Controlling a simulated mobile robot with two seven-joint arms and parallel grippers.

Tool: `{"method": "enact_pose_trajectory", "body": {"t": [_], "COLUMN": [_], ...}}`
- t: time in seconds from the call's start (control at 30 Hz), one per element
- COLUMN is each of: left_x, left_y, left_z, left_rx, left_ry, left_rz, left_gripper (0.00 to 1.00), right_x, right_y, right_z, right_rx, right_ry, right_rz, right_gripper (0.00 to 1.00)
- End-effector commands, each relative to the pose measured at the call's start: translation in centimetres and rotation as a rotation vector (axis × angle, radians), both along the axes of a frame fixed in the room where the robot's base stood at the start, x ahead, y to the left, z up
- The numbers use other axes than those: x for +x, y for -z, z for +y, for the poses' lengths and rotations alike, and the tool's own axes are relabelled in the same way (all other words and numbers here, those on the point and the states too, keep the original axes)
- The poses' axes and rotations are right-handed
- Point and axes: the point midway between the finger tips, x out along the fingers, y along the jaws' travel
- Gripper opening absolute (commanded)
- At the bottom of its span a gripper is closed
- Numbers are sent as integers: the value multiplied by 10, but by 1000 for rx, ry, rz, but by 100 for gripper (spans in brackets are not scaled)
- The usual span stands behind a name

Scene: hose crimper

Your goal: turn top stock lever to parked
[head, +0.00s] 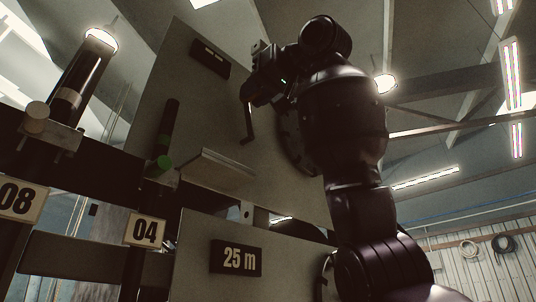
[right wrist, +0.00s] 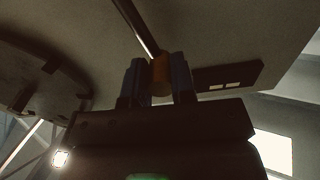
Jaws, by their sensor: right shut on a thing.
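The top stock lever is a thin dark rod (head: 249,124) on the upper grey-beige panel (head: 215,120), and its upper end meets my right gripper (head: 249,93). In the right wrist view, the lever's orange-brown knob (right wrist: 160,76) sits between the two fingers of my right gripper (right wrist: 158,82), which is shut on it. The rod (right wrist: 134,25) runs from the knob toward the top of that picture. In the head view the knob is hidden by the gripper. My left gripper is not in view.
A dark block with pale windows (head: 210,58) is on the panel left of the gripper; it also shows close to the fingers in the right wrist view (right wrist: 230,77). A round dark plate (head: 294,142) lies behind my arm. A ledge (head: 215,168) juts out below, above a "25 m" sign (head: 236,259).

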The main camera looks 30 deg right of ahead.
Motion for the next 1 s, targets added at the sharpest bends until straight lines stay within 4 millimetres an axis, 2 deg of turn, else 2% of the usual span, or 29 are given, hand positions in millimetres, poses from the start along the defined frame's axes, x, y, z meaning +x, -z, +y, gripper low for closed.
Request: {"method": "enact_pose_trajectory", "body": {"t": [0.2,0.5,0.8,1.0], "left_x": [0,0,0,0], "left_y": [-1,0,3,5], "left_z": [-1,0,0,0], "left_rx": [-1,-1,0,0], "left_ry": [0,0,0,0], "left_rz": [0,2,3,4], "left_gripper": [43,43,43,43], "right_x": [-4,-11,-16,-17], "right_y": [4,17,32,39], "right_z": [22,42,55,60], "right_rx": [-156,-422,-641,-677], "right_ry": [0,1,0,-2], "right_rz": [-57,-149,-225,-237], "right_gripper": [0,0,0,0]}}
